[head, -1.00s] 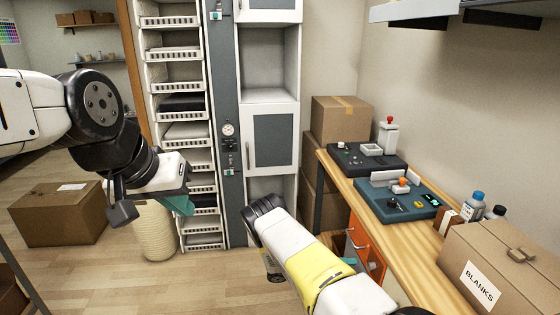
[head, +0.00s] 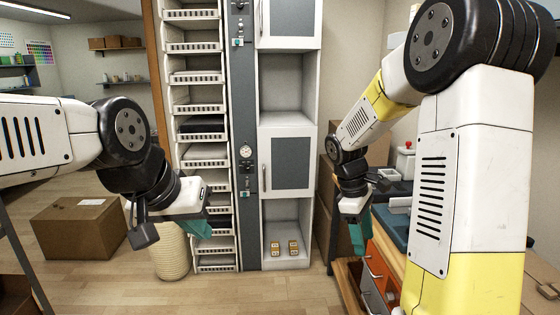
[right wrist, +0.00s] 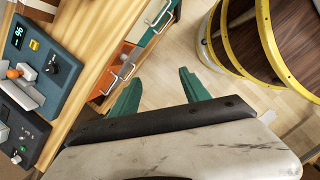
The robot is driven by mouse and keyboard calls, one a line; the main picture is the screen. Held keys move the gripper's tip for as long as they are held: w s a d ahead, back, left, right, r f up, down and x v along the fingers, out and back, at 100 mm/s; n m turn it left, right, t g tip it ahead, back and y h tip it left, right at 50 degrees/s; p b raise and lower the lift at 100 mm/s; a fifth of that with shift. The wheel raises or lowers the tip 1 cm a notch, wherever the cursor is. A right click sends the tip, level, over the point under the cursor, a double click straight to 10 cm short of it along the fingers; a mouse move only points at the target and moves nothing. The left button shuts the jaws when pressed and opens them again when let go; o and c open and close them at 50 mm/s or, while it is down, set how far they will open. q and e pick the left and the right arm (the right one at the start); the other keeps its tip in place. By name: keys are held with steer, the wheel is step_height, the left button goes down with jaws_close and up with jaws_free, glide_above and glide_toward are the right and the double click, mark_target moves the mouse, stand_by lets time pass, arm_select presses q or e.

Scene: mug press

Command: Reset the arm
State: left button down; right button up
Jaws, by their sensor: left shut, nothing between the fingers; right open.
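My left gripper (head: 196,224) hangs at the left in the head view, in front of the shelf tower. Its teal fingers are together and hold nothing. My right gripper (head: 358,236) hangs at the right of the head view, fingers downward, just left of the workbench.
The wooden workbench (right wrist: 92,62) carries a teal press (right wrist: 38,42) and a dark device (right wrist: 22,130). Drawers with handles (right wrist: 122,68) face my right gripper. A cabinet (head: 288,90) stands behind, with small boxes low inside. A cardboard box (head: 80,228) sits on the floor at left.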

steer(key=s+a+r+m+t+y, duration=0.2)
steer(key=s+a+r+m+t, duration=0.1)
steer(key=s+r+m, duration=0.2)
steer(key=s+a+r+m+t+y, duration=0.3)
steer(key=s+r+m+t, duration=0.1)
steer(key=s+r, duration=0.4)
steer(key=shift+s+a+r+m, duration=0.25)
steer(key=shift+s+a+m, duration=0.15)
steer(key=shift+s+m, duration=0.6)
steer(key=shift+s, duration=0.15)
